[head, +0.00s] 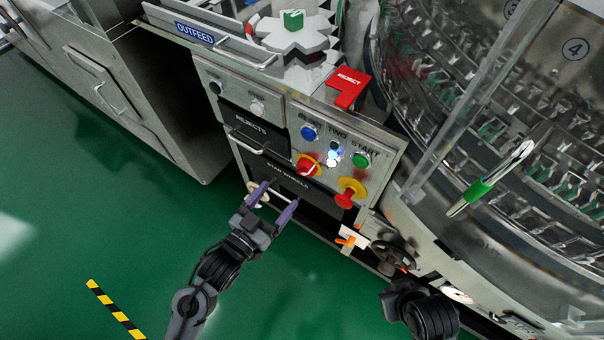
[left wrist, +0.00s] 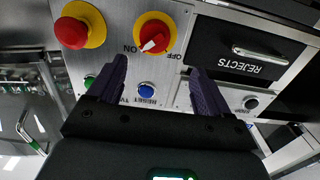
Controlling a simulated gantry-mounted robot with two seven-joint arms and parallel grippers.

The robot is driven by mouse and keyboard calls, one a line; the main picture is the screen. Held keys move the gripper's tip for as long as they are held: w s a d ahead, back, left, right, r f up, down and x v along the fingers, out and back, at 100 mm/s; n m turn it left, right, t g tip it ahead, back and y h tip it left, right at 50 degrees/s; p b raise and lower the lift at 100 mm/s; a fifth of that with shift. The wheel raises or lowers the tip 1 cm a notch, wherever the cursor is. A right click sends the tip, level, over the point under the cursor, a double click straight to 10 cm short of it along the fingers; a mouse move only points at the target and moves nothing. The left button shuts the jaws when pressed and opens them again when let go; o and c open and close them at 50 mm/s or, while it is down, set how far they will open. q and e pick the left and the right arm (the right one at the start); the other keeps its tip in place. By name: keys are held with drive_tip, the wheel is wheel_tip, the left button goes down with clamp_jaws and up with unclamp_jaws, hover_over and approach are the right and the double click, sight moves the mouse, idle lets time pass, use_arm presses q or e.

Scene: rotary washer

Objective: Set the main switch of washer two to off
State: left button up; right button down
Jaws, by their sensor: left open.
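The main switch (head: 307,165) is a red rotary knob on a yellow disc, on the grey panel marked TWO. It also shows in the left wrist view (left wrist: 155,36), where the picture is upside down. Its white-marked end points toward the ON label (left wrist: 131,48); the OFF label (left wrist: 174,57) is on the other side. My left gripper (head: 277,194) is open and empty, below and left of the switch in the head view. In the left wrist view its fingers (left wrist: 160,68) lie apart, with the switch beyond them and nothing between them.
A red mushroom button (head: 346,196) on yellow is right of the switch. A blue RESET button (head: 309,132) and green START button (head: 359,160) are above. The REJECTS drawer handle (head: 246,142) juts out at left. A black handwheel (head: 394,255) is lower right.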

sight(302, 173)
use_arm(q)
drive_tip(key=b+x, duration=0.1)
drive_tip(key=x, duration=0.3)
drive_tip(key=b+x, duration=0.2)
drive_tip(key=x, duration=0.2)
drive_tip(key=shift+s+d+f, duration=0.15)
drive_tip(key=shift+d, duration=0.25)
drive_tip(key=shift+w+d+b, duration=0.1)
drive_tip(key=shift+w+b, duration=0.1)
drive_tip(key=shift+b, duration=0.1)
drive_tip(key=shift+w+d, duration=0.2)
drive_tip(key=shift+d, duration=0.2)
use_arm(e)
drive_tip(key=shift+d+f, duration=0.25)
drive_tip(key=shift+f, duration=0.45)
drive_tip(key=shift+d+f, duration=0.3)
drive_tip(key=shift+f, duration=0.35)
drive_tip(key=shift+d+f, duration=0.25)
drive_tip(key=shift+f, duration=0.45)
